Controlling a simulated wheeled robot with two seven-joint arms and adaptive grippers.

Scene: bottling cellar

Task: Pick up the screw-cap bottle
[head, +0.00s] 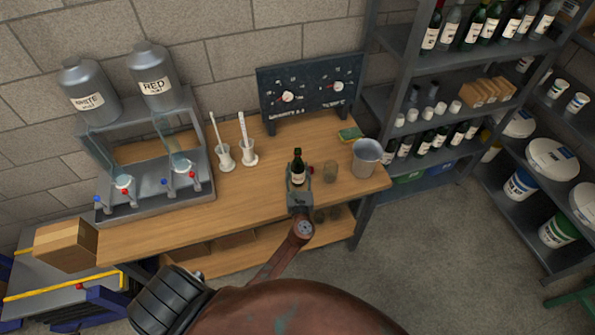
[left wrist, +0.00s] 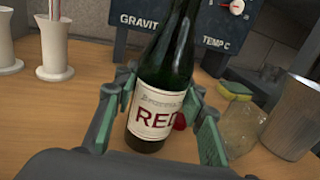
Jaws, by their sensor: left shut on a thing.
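A dark green bottle (head: 298,168) with a white label stands between the fingers of my left gripper (head: 299,182), over the right part of the wooden bench. In the left wrist view the bottle (left wrist: 160,92) has a label reading RED, and my left gripper (left wrist: 155,120) has its green-padded fingers on both sides of it, shut on it. The bottle's top is cut off in that view, and its cap is too small to make out in the head view. I cannot tell whether its base touches the bench. My right gripper is not in view.
A glass (head: 330,171), a metal bucket (head: 366,158) and a sponge (head: 350,134) are close on the right. Two white cylinder stands (head: 237,155) and a gauge board (head: 310,90) are behind. A filler with two tanks (head: 155,78) fills the left. The bench front (head: 215,225) is clear.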

